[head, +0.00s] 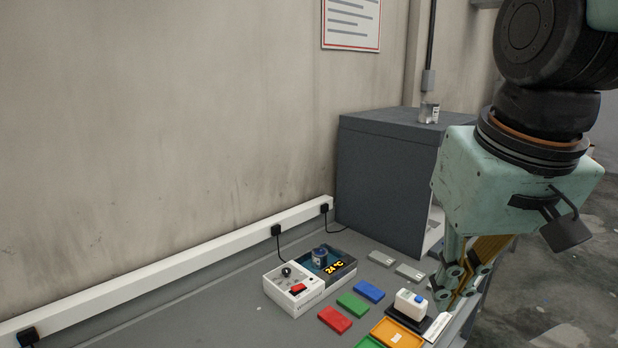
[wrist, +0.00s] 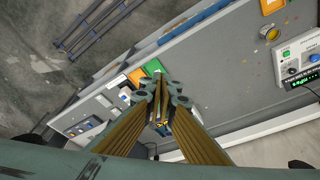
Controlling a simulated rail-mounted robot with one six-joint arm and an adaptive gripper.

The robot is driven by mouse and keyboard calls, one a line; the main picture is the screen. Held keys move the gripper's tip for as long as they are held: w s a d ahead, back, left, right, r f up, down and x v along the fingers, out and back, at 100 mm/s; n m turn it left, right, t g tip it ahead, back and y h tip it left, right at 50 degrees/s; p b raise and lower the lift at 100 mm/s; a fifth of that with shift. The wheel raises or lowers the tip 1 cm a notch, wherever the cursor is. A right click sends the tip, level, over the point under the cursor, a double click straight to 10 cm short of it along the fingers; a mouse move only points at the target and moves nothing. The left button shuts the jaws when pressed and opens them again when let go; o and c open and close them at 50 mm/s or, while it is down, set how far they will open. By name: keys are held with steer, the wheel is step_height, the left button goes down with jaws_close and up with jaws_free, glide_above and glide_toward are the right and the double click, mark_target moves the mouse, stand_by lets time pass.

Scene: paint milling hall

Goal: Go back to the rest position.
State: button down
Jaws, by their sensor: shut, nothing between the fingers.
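My gripper (head: 455,308) hangs down over the right end of the grey bench in the head view, its fingers together and empty. In the wrist view the closed fingers (wrist: 161,88) point away over the bench, with an orange tray (wrist: 137,77) and a green tray (wrist: 155,67) beyond their tips. I cannot tell whether the fingers touch anything there.
A white heater (head: 283,298) with a 24 °C display carries a dark jar (head: 320,257). Red (head: 334,319), green (head: 353,305) and blue (head: 369,291) blocks lie beside it. A tall grey cabinet (head: 380,170) stands behind, with a glass jar (head: 429,112) on top. Floor lies right of the bench.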

steer(key=s+d+f+b, duration=0.1)
steer(key=s+f, duration=0.2)
steer(key=s, duration=0.8)
steer(key=shift+d+f+t, duration=0.2)
steer(key=shift+d+t, duration=0.2)
